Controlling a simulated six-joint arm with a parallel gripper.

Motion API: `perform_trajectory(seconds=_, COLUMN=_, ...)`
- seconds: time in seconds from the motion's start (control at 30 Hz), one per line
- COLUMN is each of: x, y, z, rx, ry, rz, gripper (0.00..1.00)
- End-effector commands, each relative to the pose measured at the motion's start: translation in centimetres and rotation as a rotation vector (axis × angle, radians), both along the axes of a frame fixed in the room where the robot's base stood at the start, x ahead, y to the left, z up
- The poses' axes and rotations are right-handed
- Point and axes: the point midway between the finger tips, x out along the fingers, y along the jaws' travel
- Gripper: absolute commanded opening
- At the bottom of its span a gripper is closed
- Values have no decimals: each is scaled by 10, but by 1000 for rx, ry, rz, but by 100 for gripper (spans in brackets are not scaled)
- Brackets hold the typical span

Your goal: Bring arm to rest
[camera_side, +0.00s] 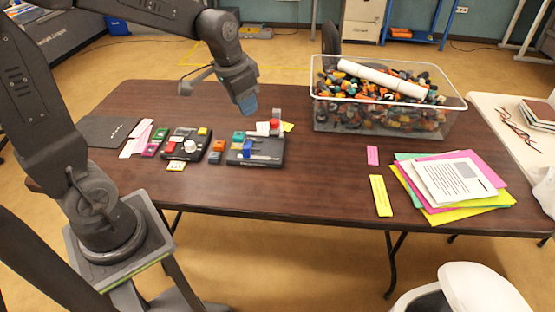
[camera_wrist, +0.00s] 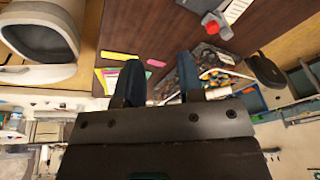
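My gripper (camera_side: 247,104) is in the air above the back middle of the dark wooden table (camera_side: 320,185), over the right-hand black board, with its blue fingertips pointing down. In the wrist view my gripper (camera_wrist: 159,68) shows two dark blue fingers set apart, with nothing between them but the background. My arm reaches from the left, bent at the elbow. The gap between the fingertips is hard to make out in the side view.
Two black boards (camera_side: 262,158) with coloured blocks stand below my gripper. A clear bin (camera_side: 335,120) of coloured parts, with a white roll on top, is to the right. Colourful papers (camera_side: 480,208) lie at the right. The table's front middle is clear.

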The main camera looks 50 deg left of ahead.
Motion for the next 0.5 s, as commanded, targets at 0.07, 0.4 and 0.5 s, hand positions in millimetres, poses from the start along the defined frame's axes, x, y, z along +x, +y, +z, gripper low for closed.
perform_trajectory(seconds=0.07, x=-25, y=-20, z=20, rx=-6, ry=-50, rz=12, gripper=35)
perform_trajectory(seconds=0.4, x=-121, y=-70, z=51, rx=-74, ry=-205, rz=79, gripper=35)
perform_trajectory(seconds=0.5, x=-136, y=-76, z=51, rx=-91, ry=-226, rz=91, gripper=35)
